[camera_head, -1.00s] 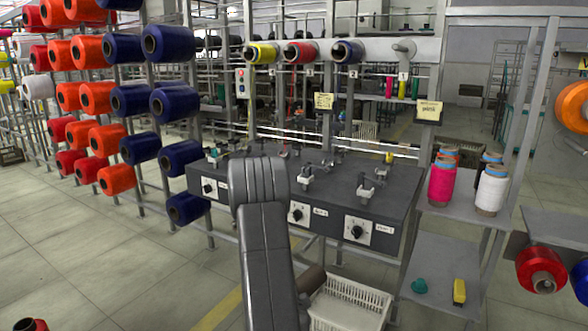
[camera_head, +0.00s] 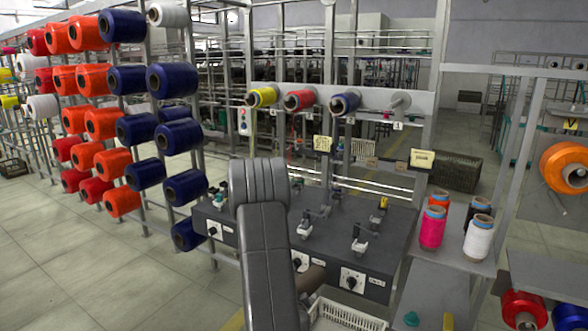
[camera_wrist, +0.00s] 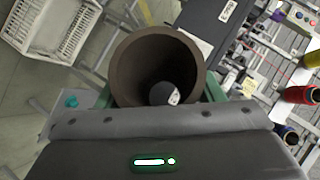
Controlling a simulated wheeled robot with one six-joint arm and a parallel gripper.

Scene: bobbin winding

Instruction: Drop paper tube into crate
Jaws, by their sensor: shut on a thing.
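The brown paper tube (camera_wrist: 131,69) is seen end-on in the wrist view, with its open mouth toward the camera. My gripper (camera_wrist: 160,90) is shut on it, with a green finger showing on each side. In the head view a small part of the tube (camera_head: 313,278) shows beside my arm, which hides the gripper. The white slatted crate (camera_wrist: 56,46) is at the upper left of the wrist view, apart from the tube. In the head view only the crate's top part (camera_head: 345,314) shows at the bottom edge.
The dark winder table (camera_head: 385,258) with knobs and small fittings stands just behind the tube and crate. A shelf (camera_head: 452,250) with pink and white cones is at the right. A rack of orange and navy cones (camera_head: 135,130) fills the left. Open floor (camera_head: 110,270) lies at lower left.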

